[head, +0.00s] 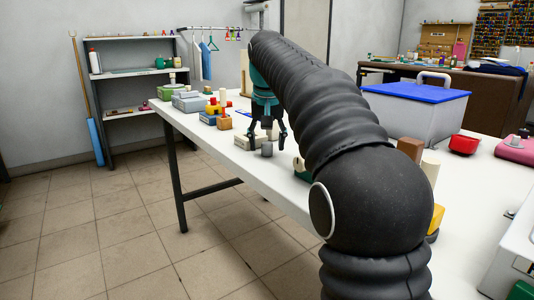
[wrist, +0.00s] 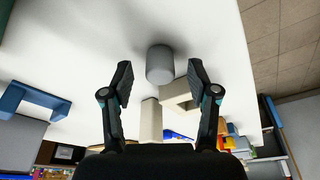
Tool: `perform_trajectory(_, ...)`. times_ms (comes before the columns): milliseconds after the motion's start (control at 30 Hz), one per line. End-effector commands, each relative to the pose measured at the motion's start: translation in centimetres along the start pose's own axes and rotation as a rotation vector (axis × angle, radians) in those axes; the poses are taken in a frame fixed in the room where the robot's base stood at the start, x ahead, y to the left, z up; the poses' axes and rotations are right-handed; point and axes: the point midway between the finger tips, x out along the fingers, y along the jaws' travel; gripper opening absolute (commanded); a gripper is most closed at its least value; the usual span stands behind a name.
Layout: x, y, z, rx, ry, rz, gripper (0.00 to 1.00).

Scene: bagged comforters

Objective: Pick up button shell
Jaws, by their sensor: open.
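A small plain grey cylinder (head: 267,149), which may be the button shell, stands upright on the white table (head: 230,150). It also shows in the wrist view (wrist: 159,64), centred between the fingertips and a little past them. My gripper (head: 267,137) is open above the cylinder, with one finger to each side and nothing held. In the wrist view my gripper (wrist: 160,78) has clear gaps between both fingers and the cylinder. I cannot tell whether the tips reach down to its height.
A cream block (wrist: 150,120) and a beige angled block (wrist: 178,92) lie close to the cylinder. A blue bracket-shaped piece (wrist: 32,100) is to the left. Toy-like blocks (head: 217,107) stand farther along the table. A blue-lidded box (head: 415,105) is at the right.

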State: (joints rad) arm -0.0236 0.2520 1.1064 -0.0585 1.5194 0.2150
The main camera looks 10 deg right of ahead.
Motion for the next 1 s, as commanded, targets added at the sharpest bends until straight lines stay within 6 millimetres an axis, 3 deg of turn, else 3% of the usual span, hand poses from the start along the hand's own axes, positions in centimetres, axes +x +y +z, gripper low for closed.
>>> perform_trajectory(333, 0.90, -0.01, 0.00, 0.000, 0.001, 0.000, 0.60)
perform_trajectory(367, 0.90, -0.01, 0.00, 0.000, 0.001, 0.000, 0.55)
perform_trajectory(500, 0.89, -0.01, 0.00, 0.000, 0.001, 0.000, 0.20)
perform_trajectory(533, 0.89, -0.01, 0.00, 0.000, 0.001, 0.000, 0.16)
perform_trajectory(1000, 0.37, -0.02, -0.16, 0.000, 0.001, 0.000, 0.16)
